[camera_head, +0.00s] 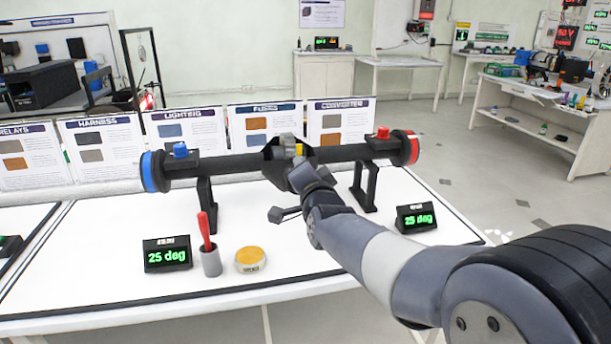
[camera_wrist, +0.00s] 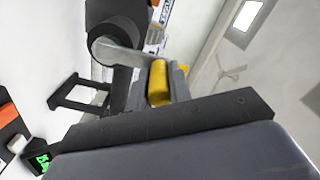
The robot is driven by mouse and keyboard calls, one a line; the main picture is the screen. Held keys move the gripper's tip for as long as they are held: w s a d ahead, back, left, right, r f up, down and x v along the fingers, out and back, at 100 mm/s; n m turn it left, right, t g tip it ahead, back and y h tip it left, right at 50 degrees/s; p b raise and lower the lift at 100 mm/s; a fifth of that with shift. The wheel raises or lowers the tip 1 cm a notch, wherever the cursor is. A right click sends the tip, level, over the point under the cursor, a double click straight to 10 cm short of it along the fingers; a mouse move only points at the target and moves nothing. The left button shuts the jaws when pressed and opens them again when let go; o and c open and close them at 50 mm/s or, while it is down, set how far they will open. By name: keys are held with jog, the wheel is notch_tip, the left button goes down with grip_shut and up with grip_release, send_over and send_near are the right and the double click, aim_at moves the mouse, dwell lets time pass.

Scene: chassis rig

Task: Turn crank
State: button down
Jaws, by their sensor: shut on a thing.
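A black horizontal shaft (camera_head: 232,165) rests on two black stands above the white table, with a blue end (camera_head: 149,172) at left and a red end (camera_head: 411,148) at right. The crank's yellow grip (camera_head: 299,149) shows at mid-shaft, partly hidden by my gripper (camera_head: 293,158). In the wrist view the yellow grip (camera_wrist: 158,82) lies between the grey fingers of my gripper (camera_wrist: 157,84), which is shut on it.
Two displays, left (camera_head: 167,254) and right (camera_head: 416,218), both read 25 deg. A grey cup (camera_head: 211,262) with a red-handled tool and a yellow-topped round thing (camera_head: 250,259) stand at the front. Several panels (camera_head: 186,135) line the table's back edge.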

dwell(0.4)
jog(key=c, duration=1.3)
grip_release()
jog(key=v, duration=1)
jog(key=shift+s+d, duration=0.15)
jog(key=shift+s, duration=0.2)
jog(key=shift+w, duration=0.1)
jog(key=x, duration=1)
jog(key=shift+w, duration=0.35)
jog(key=shift+s, duration=0.1)
